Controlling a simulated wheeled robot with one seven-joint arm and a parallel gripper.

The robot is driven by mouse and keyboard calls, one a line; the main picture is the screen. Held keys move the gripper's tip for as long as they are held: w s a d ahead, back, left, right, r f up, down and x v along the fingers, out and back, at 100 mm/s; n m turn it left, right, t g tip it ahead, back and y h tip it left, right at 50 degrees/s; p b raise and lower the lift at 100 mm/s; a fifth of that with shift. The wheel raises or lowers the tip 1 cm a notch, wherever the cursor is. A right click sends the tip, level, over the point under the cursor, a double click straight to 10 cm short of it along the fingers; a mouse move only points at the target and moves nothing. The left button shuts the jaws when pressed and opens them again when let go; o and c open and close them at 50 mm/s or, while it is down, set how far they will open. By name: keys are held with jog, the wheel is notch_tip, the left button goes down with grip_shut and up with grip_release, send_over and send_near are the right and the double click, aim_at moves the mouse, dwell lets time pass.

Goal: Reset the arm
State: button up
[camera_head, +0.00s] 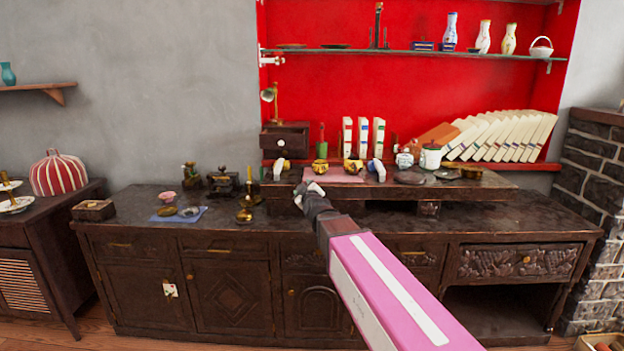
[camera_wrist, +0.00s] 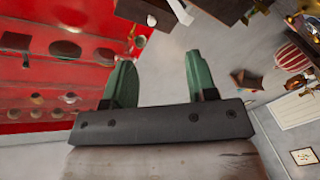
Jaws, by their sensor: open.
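My arm reaches forward from the lower right in the head view, over the dark wooden sideboard (camera_head: 235,242). My gripper (camera_head: 312,190) is at its far end, in front of the raised shelf on the sideboard. In the wrist view my gripper (camera_wrist: 155,82) shows two green fingers spread wide apart with nothing between them. The wrist view is tilted and looks past the fingers at the grey wall and the red backboard.
The raised shelf (camera_head: 480,184) carries books, jars and small pots. A blue cloth (camera_head: 180,214) with small dishes lies on the sideboard's left part. A glass shelf (camera_head: 400,52) with vases hangs above. A striped red pumpkin-shaped pot (camera_head: 58,174) stands at left.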

jog(key=s+d+f+m+g+h, duration=0.1)
jog(key=s+d+f+g, duration=0.15)
jog(key=f, duration=0.45)
jog(key=s+d+f+m+g+h, duration=0.1)
jog(key=d+f+m+g, duration=0.1)
jog(key=d+f+g, duration=0.3)
jog(key=s+d+f+m+g+h, duration=0.1)
jog(key=s+d+f+m+g, duration=0.3)
jog(key=s+d+f, duration=0.3)
jog(key=s+d+f+m+g+h, duration=0.1)
jog(key=s+d+f+m+g, duration=0.3)
jog(key=s+d+f, duration=0.3)
jog(key=s+f+g, duration=0.1)
jog(key=s+f, duration=0.4)
jog(key=s, duration=0.2)
jog(key=shift+s+d+f+g+h, duration=0.15)
jog(key=shift+s+f+g+h, duration=0.05)
jog(key=shift+s+g+h, duration=0.15)
